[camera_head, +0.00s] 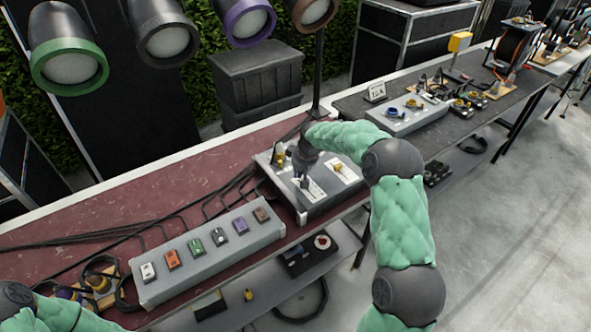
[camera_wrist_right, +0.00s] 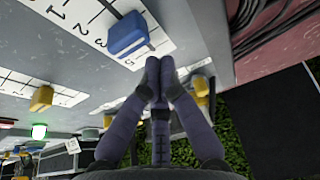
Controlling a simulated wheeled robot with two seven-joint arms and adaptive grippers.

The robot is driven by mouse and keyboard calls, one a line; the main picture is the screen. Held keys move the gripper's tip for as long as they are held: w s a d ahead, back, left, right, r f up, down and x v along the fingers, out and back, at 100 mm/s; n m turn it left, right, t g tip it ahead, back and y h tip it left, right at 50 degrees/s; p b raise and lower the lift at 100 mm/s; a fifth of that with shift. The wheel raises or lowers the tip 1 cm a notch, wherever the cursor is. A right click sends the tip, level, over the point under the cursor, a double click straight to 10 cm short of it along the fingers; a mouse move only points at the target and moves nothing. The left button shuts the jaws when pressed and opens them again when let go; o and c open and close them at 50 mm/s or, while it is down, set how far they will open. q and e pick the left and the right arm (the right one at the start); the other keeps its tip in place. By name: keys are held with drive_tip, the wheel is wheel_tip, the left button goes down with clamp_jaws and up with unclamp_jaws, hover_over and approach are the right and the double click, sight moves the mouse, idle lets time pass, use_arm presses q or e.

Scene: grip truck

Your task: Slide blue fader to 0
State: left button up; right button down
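The blue fader (camera_wrist_right: 127,35) is a block-shaped cap on a white numbered scale strip (camera_wrist_right: 88,30) in the right wrist view. The cap sits toward the strip's right end, past the printed 1 and 2. The digits close to it are small and hard to read. In the head view the strip (camera_head: 312,190) shows on the grey console (camera_head: 320,207), but the gripper hides the cap. My right gripper (camera_wrist_right: 160,63) has its fingertips together, just beside the cap, with nothing visible between them. It also shows over the console in the head view (camera_head: 303,178). My left gripper is out of view.
A yellow fader (camera_wrist_right: 41,98) sits on a parallel strip. A grey box with several coloured switches (camera_head: 208,255) stands to the left of the console. Cables (camera_head: 130,228) lie on the red table. Several lamps (camera_head: 70,67) hang behind.

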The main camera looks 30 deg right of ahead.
sight(309, 193)
drive_tip(key=shift+s+f, duration=0.15)
drive_tip(key=shift+s, duration=0.45)
drive_tip(key=s, duration=0.6)
drive_tip(key=shift+s+d, duration=0.15)
drive_tip(key=shift+d, duration=0.15)
drive_tip(key=shift+s, duration=0.2)
